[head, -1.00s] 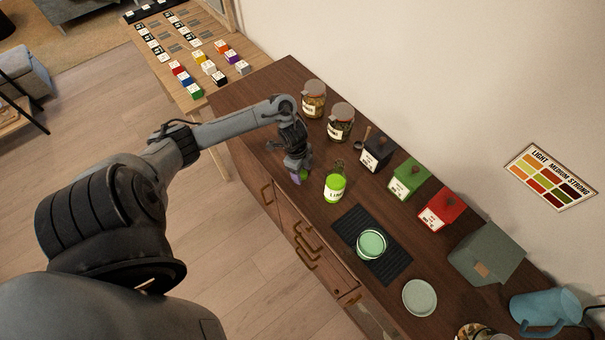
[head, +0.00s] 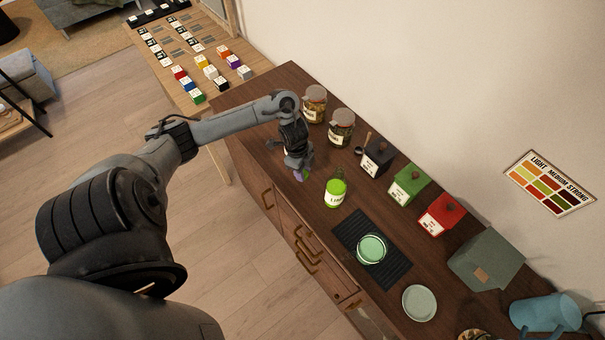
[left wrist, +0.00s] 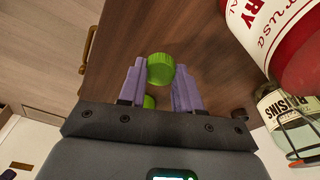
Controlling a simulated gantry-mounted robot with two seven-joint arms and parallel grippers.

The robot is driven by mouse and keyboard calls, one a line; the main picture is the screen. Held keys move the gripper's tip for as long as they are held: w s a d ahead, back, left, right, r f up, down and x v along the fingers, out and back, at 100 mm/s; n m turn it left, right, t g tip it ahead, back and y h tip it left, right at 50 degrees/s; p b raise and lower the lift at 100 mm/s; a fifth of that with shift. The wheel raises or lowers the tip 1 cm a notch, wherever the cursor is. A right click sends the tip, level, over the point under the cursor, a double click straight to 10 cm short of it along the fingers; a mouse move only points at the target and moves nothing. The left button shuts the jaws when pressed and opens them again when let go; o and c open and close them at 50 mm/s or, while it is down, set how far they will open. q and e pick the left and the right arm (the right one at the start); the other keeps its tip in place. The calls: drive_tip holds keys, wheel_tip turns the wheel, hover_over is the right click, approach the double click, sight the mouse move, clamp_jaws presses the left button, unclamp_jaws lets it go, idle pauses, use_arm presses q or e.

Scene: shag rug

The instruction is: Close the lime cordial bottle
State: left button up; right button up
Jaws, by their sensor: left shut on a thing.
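The lime cordial bottle (head: 335,193), bright green with a white label, stands upright on the dark wooden sideboard in the head view. Its mouth is too small to make out clearly. My left gripper (head: 301,176), with purple fingers, is just left of the bottle and apart from it. In the left wrist view my left gripper (left wrist: 159,85) is shut on a ribbed green cap (left wrist: 160,69) held between its fingertips. Another bit of green shows lower between the fingers; I cannot tell what it is. My right gripper is not in view.
A black ribbed mat (head: 396,270) with a green round dish (head: 371,249) lies right of the bottle. Black (head: 376,158), green (head: 408,186) and red (head: 441,214) canisters and glass jars (head: 341,128) line the wall. A red-labelled container (left wrist: 285,40) is close in the left wrist view.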

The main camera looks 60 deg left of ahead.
use_arm(q)
wheel_tip(320, 180, up, 6)
drive_tip(key=shift+r+p, duration=0.25)
drive_tip(key=shift+p, duration=0.45)
